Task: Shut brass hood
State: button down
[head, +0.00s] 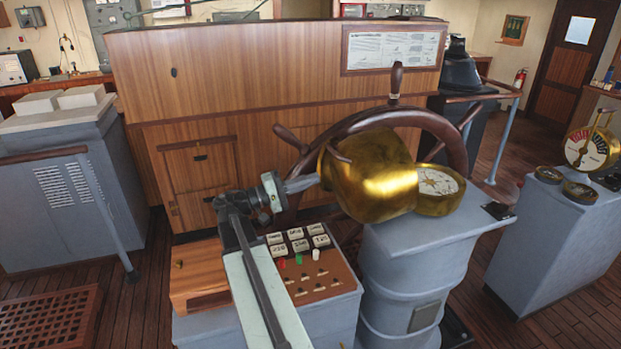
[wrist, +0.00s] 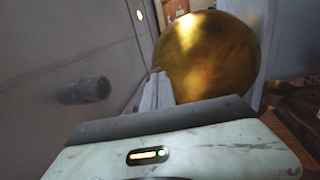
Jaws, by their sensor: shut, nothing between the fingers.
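The brass hood (head: 372,178) is a shiny rounded cover, tilted up at the left of the brass compass bowl (head: 440,190). The compass face shows uncovered, so the hood stands open. My gripper (head: 316,182) is shut and empty, with its tips at the left side of the hood. In the wrist view the hood (wrist: 207,55) fills the upper middle, and the gripper (wrist: 158,88) points at its lower left. The tips look close to the hood; I cannot tell whether they touch it.
A wooden steering wheel (head: 430,121) stands right behind the hood. The grey pedestal (head: 410,270) bears the compass. A box with buttons and switches (head: 325,279) is below my arm. A grey console (head: 570,232) with a brass telegraph dial (head: 587,148) stands at right.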

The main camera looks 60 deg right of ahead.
aim_at(355, 165)
jog(key=p+x, duration=0.1)
jog(key=x, duration=0.9)
jog(key=shift+s+d+r+p, duration=0.1)
jog(key=shift+s+d+p, duration=0.1)
jog(key=shift+d+p, duration=0.1)
jog(key=shift+a, duration=0.1)
